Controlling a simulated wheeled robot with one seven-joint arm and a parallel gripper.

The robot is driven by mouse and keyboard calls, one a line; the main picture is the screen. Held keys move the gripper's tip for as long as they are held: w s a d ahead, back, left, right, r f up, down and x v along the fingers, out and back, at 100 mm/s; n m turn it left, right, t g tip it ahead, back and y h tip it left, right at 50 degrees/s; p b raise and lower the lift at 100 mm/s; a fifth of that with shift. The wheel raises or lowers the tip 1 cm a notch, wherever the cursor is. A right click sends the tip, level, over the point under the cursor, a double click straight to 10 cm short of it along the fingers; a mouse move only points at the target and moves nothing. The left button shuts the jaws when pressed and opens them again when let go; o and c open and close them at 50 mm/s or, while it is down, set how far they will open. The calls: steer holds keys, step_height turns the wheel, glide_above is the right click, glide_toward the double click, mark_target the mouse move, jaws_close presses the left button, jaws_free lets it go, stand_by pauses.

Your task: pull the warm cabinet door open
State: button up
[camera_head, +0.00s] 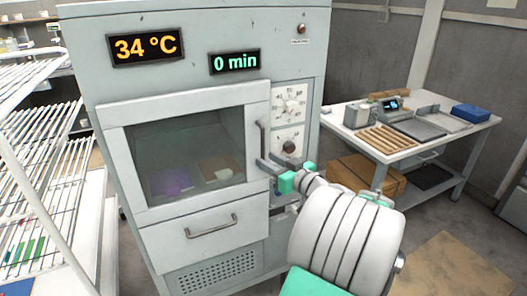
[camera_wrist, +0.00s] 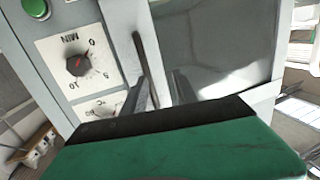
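The warm cabinet (camera_head: 200,79) is a tall grey unit. Its door (camera_head: 112,150) has a dark glass window and looks shut, also visible in the wrist view (camera_wrist: 264,50). The dark vertical door handle (camera_head: 260,139) is at the door's right edge and also shows in the wrist view (camera_wrist: 143,58). My gripper (camera_head: 268,167) is at the handle's lower part. In the wrist view its two fingers (camera_wrist: 160,92) stand apart, with the handle's lower end between them, nearer the left finger. Whether they touch it is unclear.
A drawer (camera_head: 205,232) with its own handle is below the door. Dials (camera_head: 290,103) are right of the door. A white wire rack (camera_head: 45,150) stands close on the left. A worktable (camera_head: 430,140) with trays and a box (camera_head: 365,178) below is at the right.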

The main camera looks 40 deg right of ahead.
mark_target(263, 147)
steer(key=shift+t+h, duration=0.3)
steer(key=shift+t, duration=0.1)
steer(key=w+d, duration=0.1)
steer(key=w, duration=0.1)
steer(key=w+p, duration=0.1)
steer(key=w, duration=0.1)
steer(key=w+d+r+p, duration=0.1)
steer(key=w, duration=0.1)
steer(key=shift+w+d+r, duration=0.1)
steer(key=shift+d, duration=0.25)
steer(key=shift+c, duration=0.5)
jaws_close()
